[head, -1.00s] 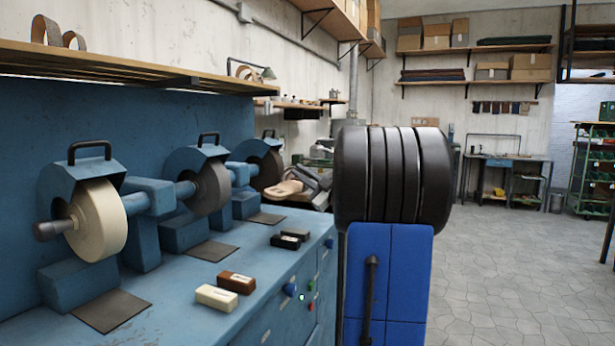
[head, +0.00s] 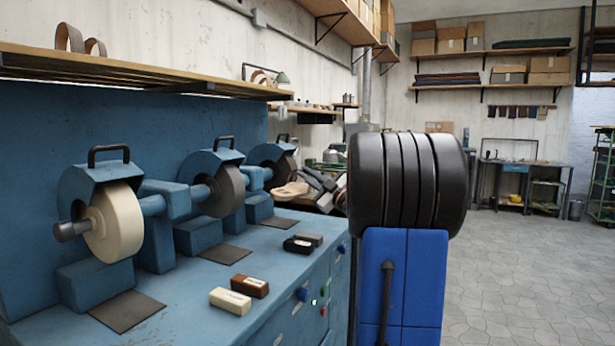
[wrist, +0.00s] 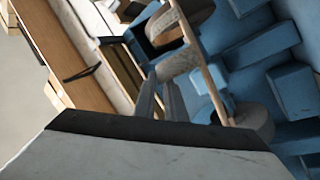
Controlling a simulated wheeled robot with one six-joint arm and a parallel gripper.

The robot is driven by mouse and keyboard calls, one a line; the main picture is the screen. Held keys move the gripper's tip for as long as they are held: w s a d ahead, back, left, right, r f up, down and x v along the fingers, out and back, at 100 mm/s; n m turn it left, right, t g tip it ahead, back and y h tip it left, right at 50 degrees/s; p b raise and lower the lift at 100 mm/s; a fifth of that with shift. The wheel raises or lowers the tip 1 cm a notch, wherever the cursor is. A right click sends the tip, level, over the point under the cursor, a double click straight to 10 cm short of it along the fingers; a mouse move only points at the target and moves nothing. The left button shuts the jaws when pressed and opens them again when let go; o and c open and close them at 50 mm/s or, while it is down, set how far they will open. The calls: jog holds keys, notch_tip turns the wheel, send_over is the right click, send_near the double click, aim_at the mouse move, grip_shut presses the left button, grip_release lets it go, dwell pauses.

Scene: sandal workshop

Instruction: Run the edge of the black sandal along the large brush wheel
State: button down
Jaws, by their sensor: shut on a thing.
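No contact with a wheel is visible.
A wooden shelf (head: 150,80) with two brown rings runs above the wheels. White (head: 230,301) and brown (head: 250,286) blocks and two dark blocks lie on the machine's blue top. Each wheel has a blue hood. Open grey floor (head: 530,260) lies to the right.

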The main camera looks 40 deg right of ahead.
jog(key=shift+w+a+r, duration=0.15)
jog(key=shift+w, duration=0.25)
jog(key=shift+w+a+r, duration=0.1)
jog(key=shift+w+a, duration=0.05)
jog(key=shift+w, duration=0.25)
dwell(1.3)
jog(key=shift+w+d+f+n, duration=0.15)
jog(key=shift+d+n, duration=0.15)
jog(key=shift+d, duration=0.45)
dwell(0.9)
dwell(0.3)
jog(key=shift+d+f+n+t+h, duration=0.1)
jog(key=shift+d+n+t+h, duration=0.25)
jog(key=shift+h, duration=0.25)
jog(key=shift+a, duration=0.1)
dwell(0.6)
dwell(0.5)
jog(key=shift+w+d+n, duration=0.2)
jog(key=shift+d+n, duration=0.15)
jog(key=shift+d, duration=0.1)
